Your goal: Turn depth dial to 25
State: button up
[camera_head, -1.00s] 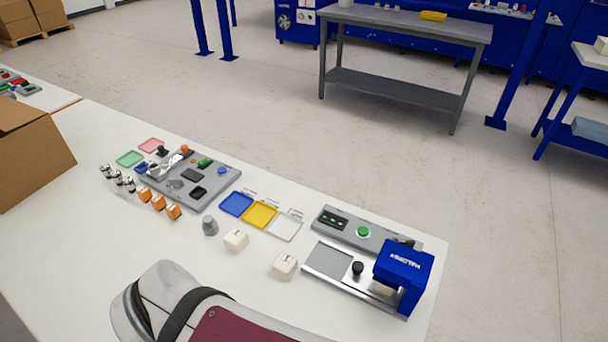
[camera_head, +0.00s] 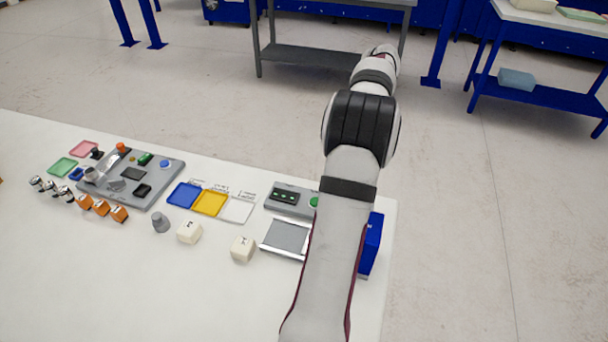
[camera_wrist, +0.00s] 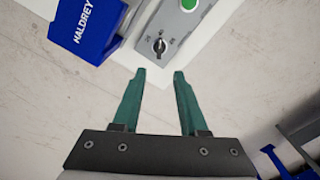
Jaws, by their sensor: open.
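The depth dial (camera_wrist: 159,45) shows in the wrist view as a small round black knob with a light pointer, set on a grey panel with number marks around it. The pointer's exact setting is too small to read for sure. A green button (camera_wrist: 188,4) sits farther along the same panel. My gripper (camera_wrist: 159,73) is open and empty, its two green fingers apart, with the dial just ahead of the gap between the tips. In the head view my arm hides the dial, and my gripper is out of sight there.
The blue HALDREY press head (camera_wrist: 88,28) stands left of the dial in the wrist view. In the head view, white blocks (camera_head: 243,249), coloured trays (camera_head: 210,203) and a grey board (camera_head: 130,178) lie left of my arm. The front of the table is clear.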

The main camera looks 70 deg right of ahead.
notch_tip(320, 180, down, 16)
jog(key=shift+s+r, duration=0.1)
jog(key=shift+s, duration=0.05)
grip_shut()
dwell(0.3)
